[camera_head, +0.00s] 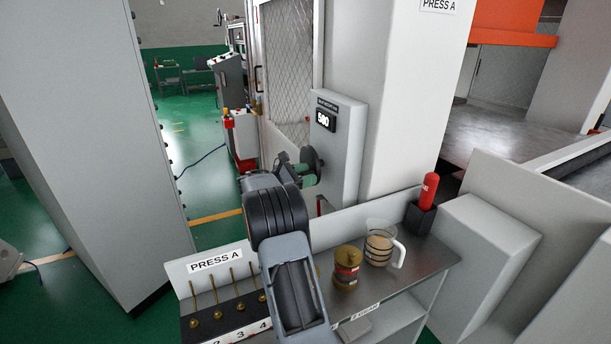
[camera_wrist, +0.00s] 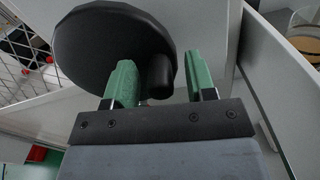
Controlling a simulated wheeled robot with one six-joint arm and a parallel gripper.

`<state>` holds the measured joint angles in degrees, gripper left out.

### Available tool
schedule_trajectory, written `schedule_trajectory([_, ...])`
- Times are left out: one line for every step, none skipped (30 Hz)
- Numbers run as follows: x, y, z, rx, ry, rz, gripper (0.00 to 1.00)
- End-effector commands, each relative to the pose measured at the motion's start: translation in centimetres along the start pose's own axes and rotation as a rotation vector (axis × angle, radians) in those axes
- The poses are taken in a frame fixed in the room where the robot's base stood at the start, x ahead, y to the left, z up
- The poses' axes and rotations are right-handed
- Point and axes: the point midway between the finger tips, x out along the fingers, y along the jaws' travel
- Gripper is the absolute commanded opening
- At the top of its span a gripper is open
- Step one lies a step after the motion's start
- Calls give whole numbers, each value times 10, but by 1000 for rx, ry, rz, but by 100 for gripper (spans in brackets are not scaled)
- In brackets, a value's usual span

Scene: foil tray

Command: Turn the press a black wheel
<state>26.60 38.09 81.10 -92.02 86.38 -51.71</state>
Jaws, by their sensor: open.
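The black wheel of press A (camera_head: 313,157) is mounted on the side of the grey press box (camera_head: 346,140), whose display reads 580. In the wrist view the wheel (camera_wrist: 100,45) is a dark disc with a short black handle (camera_wrist: 160,76) near its rim. My gripper (camera_head: 308,170) is at the wheel, with green fingers. In the wrist view my gripper (camera_wrist: 158,62) is open, one finger on each side of the handle. I cannot tell whether either finger touches it. In the head view my arm and gripper hide part of the wheel.
A shelf below holds a brass-coloured jar (camera_head: 346,268), a glass jug (camera_head: 379,245) and a red bottle (camera_head: 429,190) in a black holder. Several brass-knobbed levers (camera_head: 240,306) stand at the PRESS A panel (camera_head: 215,261). A tall grey cabinet (camera_head: 90,130) stands left.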

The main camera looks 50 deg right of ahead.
Motion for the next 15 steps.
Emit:
schedule_trajectory([0, 0, 0, 0, 0, 0, 51])
schedule_trajectory([0, 0, 0, 0, 0, 0, 51])
schedule_trajectory([0, 0, 0, 0, 0, 0, 48])
schedule_trajectory([0, 0, 0, 0, 0, 0, 45])
schedule_trajectory([0, 0, 0, 0, 0, 0, 42])
schedule_trajectory([0, 0, 0, 0, 0, 0, 38])
schedule_trajectory([0, 0, 0, 0, 0, 0, 35])
schedule_trajectory([0, 0, 0, 0, 0, 0, 33])
schedule_trajectory([0, 0, 0, 0, 0, -1, 29])
schedule_trajectory([0, 0, 0, 0, 0, -1, 26])
schedule_trajectory([0, 0, 0, 0, 0, -1, 23])
schedule_trajectory([0, 0, 0, 0, 0, -1, 19])
schedule_trajectory([0, 0, 0, 0, 0, -1, 16])
schedule_trajectory([0, 0, 0, 0, 0, -1, 13])
schedule_trajectory([0, 0, 0, 0, 0, -1, 10])
